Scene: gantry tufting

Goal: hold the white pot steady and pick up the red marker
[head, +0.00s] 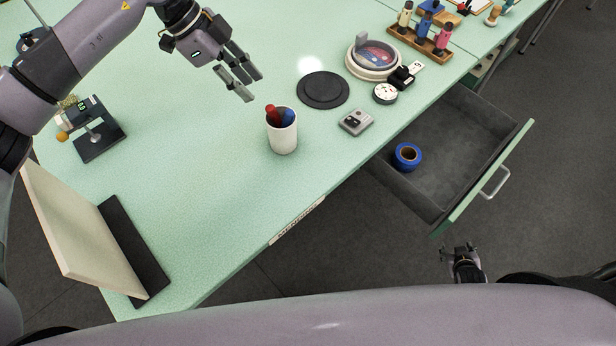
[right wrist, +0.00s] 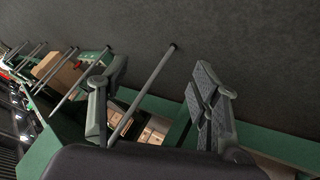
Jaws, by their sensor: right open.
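The white pot (head: 283,136) stands upright on the green table near its front edge. The red marker (head: 271,114) stands in it, leaning left, beside a blue marker (head: 288,117); their lower parts are hidden inside the pot. My left gripper (head: 244,86) is above the table, up and to the left of the pot, with its fingers apart, empty and not touching the pot. My right gripper (head: 461,251) is low at the right, off the table and below the open drawer's front. In the right wrist view its fingers (right wrist: 160,100) are spread with nothing between them.
An open drawer (head: 487,125) holding a blue tape roll (head: 407,157) juts out right of the pot. A grey box (head: 356,122) and a black disc (head: 323,90) lie nearby. A tilted board (head: 75,225) stands at left. The table between board and pot is clear.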

